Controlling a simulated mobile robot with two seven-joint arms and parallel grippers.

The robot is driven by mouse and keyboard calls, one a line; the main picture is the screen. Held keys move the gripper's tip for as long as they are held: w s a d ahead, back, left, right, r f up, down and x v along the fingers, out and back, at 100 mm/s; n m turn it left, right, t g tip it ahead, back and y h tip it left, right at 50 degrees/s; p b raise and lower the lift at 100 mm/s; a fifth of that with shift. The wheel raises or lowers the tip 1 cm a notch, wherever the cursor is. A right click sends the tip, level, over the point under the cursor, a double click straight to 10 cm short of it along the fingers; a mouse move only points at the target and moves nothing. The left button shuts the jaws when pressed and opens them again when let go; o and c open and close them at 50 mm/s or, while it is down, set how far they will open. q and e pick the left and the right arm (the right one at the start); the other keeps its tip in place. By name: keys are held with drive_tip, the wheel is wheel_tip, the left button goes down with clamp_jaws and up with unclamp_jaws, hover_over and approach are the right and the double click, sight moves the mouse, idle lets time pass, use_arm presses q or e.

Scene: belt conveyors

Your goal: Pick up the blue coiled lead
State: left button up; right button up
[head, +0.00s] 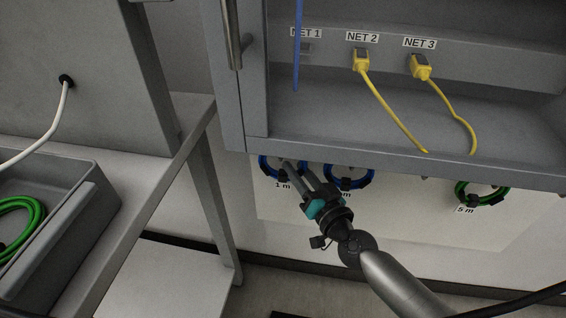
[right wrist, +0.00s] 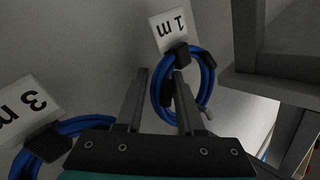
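A blue coiled lead labelled 1 m (head: 266,167) hangs on the pale wall panel under the cabinet; it also shows in the right wrist view (right wrist: 207,72). A second blue coiled lead (head: 368,179) hangs to its right; the right wrist view shows this coil (right wrist: 75,126) beside a 3 m label. My right gripper (head: 294,168) is at the 1 m coil. Its fingers are apart in the right wrist view (right wrist: 161,75), with the coil's near strand appearing between them and one fingertip overlapping the ring. Contact cannot be told. My left gripper is out of view.
A grey cabinet (head: 400,135) overhangs the coils, with NET 1, NET 2 and NET 3 sockets and two yellow leads. A blue strand (head: 297,50) hangs before NET 1. A green coil (head: 482,192) hangs at 5 m. A grey tray (head: 80,215) with a green lead stands left.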

clamp_jaws()
drive_tip(key=shift+r, duration=0.1)
idle(0.6)
